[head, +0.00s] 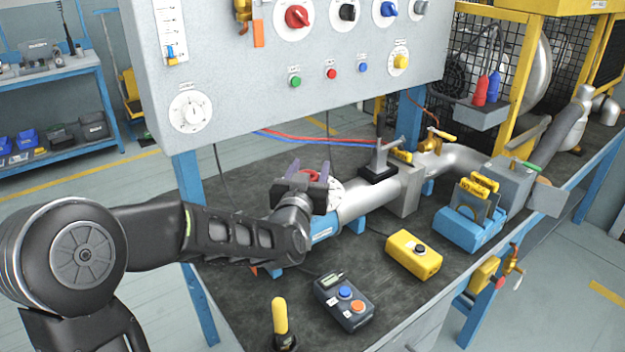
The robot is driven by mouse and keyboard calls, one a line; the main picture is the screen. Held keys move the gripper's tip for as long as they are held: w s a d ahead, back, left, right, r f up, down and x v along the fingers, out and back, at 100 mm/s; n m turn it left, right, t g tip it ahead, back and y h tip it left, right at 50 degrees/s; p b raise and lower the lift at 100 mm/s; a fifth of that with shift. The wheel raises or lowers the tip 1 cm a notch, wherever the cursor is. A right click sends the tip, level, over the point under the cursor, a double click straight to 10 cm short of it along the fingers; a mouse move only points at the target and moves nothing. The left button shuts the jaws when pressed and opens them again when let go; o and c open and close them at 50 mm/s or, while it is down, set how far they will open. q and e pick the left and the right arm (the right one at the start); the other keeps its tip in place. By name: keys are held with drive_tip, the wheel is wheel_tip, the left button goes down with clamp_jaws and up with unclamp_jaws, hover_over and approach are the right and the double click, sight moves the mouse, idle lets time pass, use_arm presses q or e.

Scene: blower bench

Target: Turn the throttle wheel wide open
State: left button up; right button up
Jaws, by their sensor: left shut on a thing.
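The throttle wheel (311,175) shows as a small red part between the fingers of my left gripper (307,176), at the near left end of the silver pipe. A white dial plate (336,190) shows just behind it. My left gripper is shut on the wheel, and its dark fingers and body hide most of it. I cannot read how far the wheel is turned. My right gripper is not in view.
A grey control panel (300,60) with knobs hangs above the bench. The silver pipe (368,200) runs right from the wheel. A yellow button box (413,255), a dark button box (344,300) and a yellow-handled lever (280,318) stand in front. Dark bench top (385,315) lies bare between them.

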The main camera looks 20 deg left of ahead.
use_arm(q)
drive_tip(key=n+y, duration=0.1)
drive_tip(key=y, duration=0.1)
drive_tip(key=n+g+y, duration=0.1)
drive_tip(key=y, duration=0.1)
drive_tip(key=shift+a+n+g, duration=0.15)
drive_tip(key=shift+n+g, duration=0.15)
drive_tip(key=shift+n, duration=0.1)
drive_tip(key=shift+s+a+n+g+y, duration=0.2)
drive_tip(key=shift+n+g+y, duration=0.5)
drive_tip(key=shift+y, duration=0.5)
drive_tip(key=n+g+y+b, duration=0.1)
drive_tip(key=n+g+y, duration=0.1)
drive_tip(key=shift+s+a+f+n+y+b, duration=0.2)
drive_tip(key=shift+a+n+y+b, duration=0.1)
drive_tip(key=shift+a+y+b, duration=0.1)
drive_tip(key=shift+r+g, duration=0.15)
drive_tip(key=shift+g, duration=0.25)
drive_tip(key=shift+s+r, duration=0.1)
drive_tip(key=o, duration=1.4)
drive_tip(key=shift+d, duration=0.1)
